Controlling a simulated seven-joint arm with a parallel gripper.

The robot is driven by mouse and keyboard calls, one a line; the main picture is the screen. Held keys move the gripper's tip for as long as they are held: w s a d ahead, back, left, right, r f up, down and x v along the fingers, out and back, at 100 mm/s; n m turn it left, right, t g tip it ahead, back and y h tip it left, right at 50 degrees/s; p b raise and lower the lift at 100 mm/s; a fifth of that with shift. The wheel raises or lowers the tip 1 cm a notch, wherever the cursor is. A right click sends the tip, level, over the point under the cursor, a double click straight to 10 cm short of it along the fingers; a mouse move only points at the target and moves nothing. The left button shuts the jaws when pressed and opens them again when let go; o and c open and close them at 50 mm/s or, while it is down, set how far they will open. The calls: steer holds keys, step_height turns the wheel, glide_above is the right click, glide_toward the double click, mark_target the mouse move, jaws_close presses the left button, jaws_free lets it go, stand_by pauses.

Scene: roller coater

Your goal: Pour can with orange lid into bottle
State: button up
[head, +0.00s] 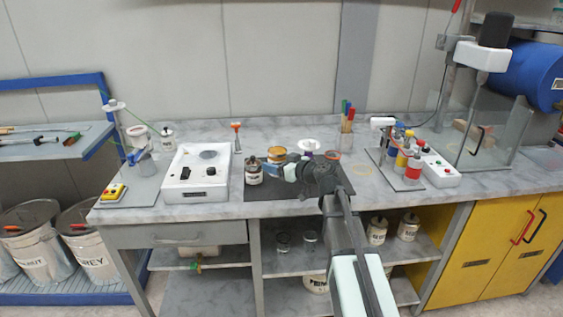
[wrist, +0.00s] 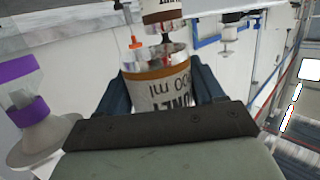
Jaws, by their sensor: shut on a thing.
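My gripper (head: 275,168) is low over the dark mat, pointing left. In the wrist view, which looks upside down, my gripper (wrist: 163,92) is shut on a labelled can (wrist: 168,97) with an orange-brown band. Its lettering, partly hidden by my gripper, ends in "100 ml". In the head view an orange-topped can (head: 277,154) shows at the fingers. The bottle (head: 305,154) with a purple band stands just right of them, a white funnel (head: 308,145) in its mouth. The bottle (wrist: 18,88) and funnel (wrist: 45,140) also show in the wrist view, apart from the held can.
A jar with a dark knobbed lid (head: 253,172) stands just left of my gripper. A small container with an orange-red rim (head: 332,154) is to the right. A white hotplate-like device (head: 196,172) is at left; a rack of coloured bottles (head: 405,160) is at right.

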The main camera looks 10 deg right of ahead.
steer(key=s+a+f+n+g+y, duration=0.25)
steer(key=s+n+g+y, duration=0.2)
steer(key=s, duration=0.85)
steer(key=s+d+f+m+t+h, duration=0.25)
steer(key=s+d, duration=0.25)
steer(key=d, duration=0.8)
steer(key=w+d+r+m+t+h, duration=0.1)
steer(key=w+d+r, duration=0.4)
steer(key=w, duration=0.4)
steer(key=w+d+r+m+t+h, duration=0.1)
steer(key=w+d+r, duration=0.35)
steer(key=w, duration=0.45)
steer(key=w+a+r+n+t+h, duration=0.1)
steer(key=w, duration=0.4)
steer(key=w+a+r+n+t+h, duration=0.1)
steer(key=w+a+r+n, duration=0.1)
steer(key=w, duration=0.3)
steer(key=shift+r+h, duration=0.25)
steer(key=shift+h, duration=0.05)
steer(key=shift+f+n+t, duration=0.3)
steer(key=shift+f+n, duration=0.15)
steer(key=shift+n, duration=0.25)
